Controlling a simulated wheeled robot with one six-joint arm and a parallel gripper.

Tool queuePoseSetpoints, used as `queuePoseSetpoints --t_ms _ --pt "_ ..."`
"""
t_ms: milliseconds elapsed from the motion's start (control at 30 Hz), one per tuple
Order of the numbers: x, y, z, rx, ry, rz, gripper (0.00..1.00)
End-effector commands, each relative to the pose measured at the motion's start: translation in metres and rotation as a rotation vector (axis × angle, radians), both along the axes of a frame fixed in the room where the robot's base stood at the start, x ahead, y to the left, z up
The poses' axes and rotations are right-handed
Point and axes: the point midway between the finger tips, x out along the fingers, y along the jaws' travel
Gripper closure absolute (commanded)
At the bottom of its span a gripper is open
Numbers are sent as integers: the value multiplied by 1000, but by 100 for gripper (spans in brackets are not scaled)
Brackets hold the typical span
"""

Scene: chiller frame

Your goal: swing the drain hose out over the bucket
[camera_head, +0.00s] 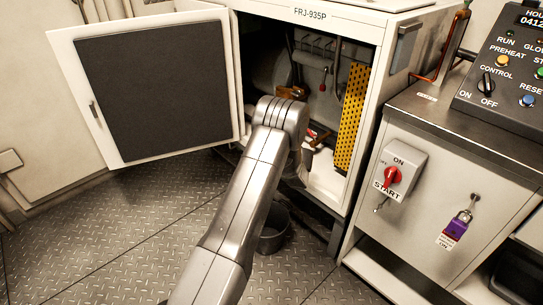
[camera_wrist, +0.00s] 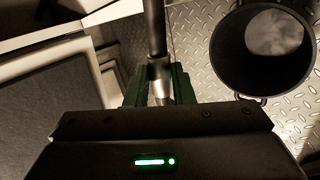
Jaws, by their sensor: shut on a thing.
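My gripper (camera_wrist: 157,88) shows in the wrist view, its two green fingers shut on the drain hose (camera_wrist: 154,30), a dark grey tube with a shinier end piece between the fingers. The bucket (camera_wrist: 218,60), dark and round, stands on the floor to the right of the hose in the wrist view. A pale patch shows inside it. The hose appears left of the rim, not over the opening. In the head view the bucket (camera_head: 274,236) is partly hidden behind my arm, below the open cabinet. My gripper and the hose are hidden there by my arm.
The cabinet door (camera_head: 150,90) stands wide open to the left. A yellow perforated panel (camera_head: 352,102) hangs inside the cabinet (camera_head: 325,20) at the right. A counter with a red START switch (camera_head: 392,176) and a purple padlock (camera_head: 458,226) stands at the right. The plate floor at left is clear.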

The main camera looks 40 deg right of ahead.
Motion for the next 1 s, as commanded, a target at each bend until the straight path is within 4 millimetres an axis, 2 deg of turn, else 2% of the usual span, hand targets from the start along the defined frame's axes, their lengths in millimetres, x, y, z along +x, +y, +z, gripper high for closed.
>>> queuePoseSetpoints --t_ms 333,833,867,933,967,1000 --pt "-19 -4 2 -4 -1 113 100" --pt "-21 -4 0 -3 0 129 100" --pt "-21 -4 0 -3 0 129 74" --pt "-21 -4 0 -3 0 129 61" --pt "-21 -4 0 -3 0 129 56" --pt "-21 -4 0 -2 0 129 56"
